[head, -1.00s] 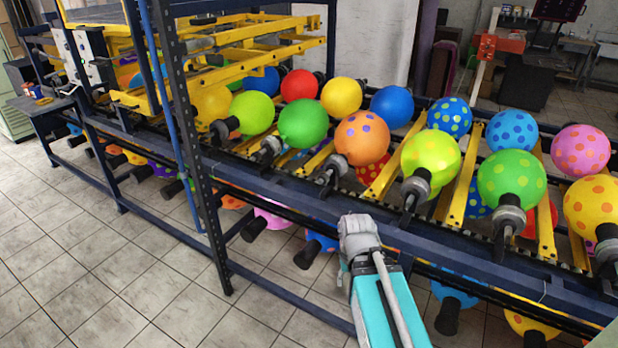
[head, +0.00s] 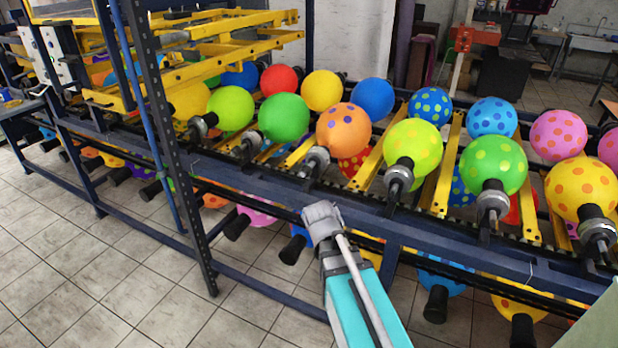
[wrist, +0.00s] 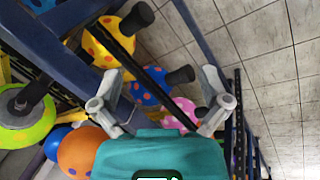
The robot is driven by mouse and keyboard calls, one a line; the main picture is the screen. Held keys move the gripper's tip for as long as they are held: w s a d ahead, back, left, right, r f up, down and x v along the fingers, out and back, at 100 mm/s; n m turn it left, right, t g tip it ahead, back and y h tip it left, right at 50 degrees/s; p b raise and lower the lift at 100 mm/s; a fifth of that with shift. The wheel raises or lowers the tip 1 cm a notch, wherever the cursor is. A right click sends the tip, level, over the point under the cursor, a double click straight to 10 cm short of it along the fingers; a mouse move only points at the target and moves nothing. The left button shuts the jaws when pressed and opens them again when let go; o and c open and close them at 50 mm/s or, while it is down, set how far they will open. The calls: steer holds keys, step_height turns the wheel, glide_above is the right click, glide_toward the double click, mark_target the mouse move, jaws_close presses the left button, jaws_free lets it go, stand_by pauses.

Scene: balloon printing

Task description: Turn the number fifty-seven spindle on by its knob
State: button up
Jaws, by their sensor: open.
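A row of spindles carries balloons along the machine's top; I can read no numbers, so I cannot tell which is fifty-seven. Near my arm are the spindle of the orange purple-dotted balloon (head: 343,131) and the dark spindle (head: 399,176) of the yellow-green balloon (head: 413,146). In the wrist view the yellow-green balloon (wrist: 22,125) and the orange balloon (wrist: 80,152) are at lower left. My gripper (wrist: 158,100) is open and empty, its two grey fingers apart above the lower spindles. No knob is clearly made out.
The dark blue frame rail (head: 440,238) runs along the machine's front, with a perforated upright (head: 178,150) to the left. Lower balloons, such as a pink one (head: 257,215), hang beneath. The tiled floor (head: 90,270) at front left is clear.

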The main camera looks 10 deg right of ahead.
steer(key=w+f+n+t+h+b, duration=0.25)
steer(key=w+n+h+b, duration=0.2)
steer(key=w, duration=0.45)
steer(key=n+t+h+b, duration=0.3)
steer(key=n+t+b, duration=0.7)
steer(key=n, duration=0.9)
glide_toward(303, 175)
steer(key=s+p, duration=0.1)
steer(key=shift+a+m+t, duration=0.25)
steer(key=shift+a, duration=0.2)
steer(key=x, duration=1.3)
steer(key=shift+w+d+f, duration=0.1)
steer(key=shift+w+d, duration=0.15)
steer(key=shift+d, duration=0.1)
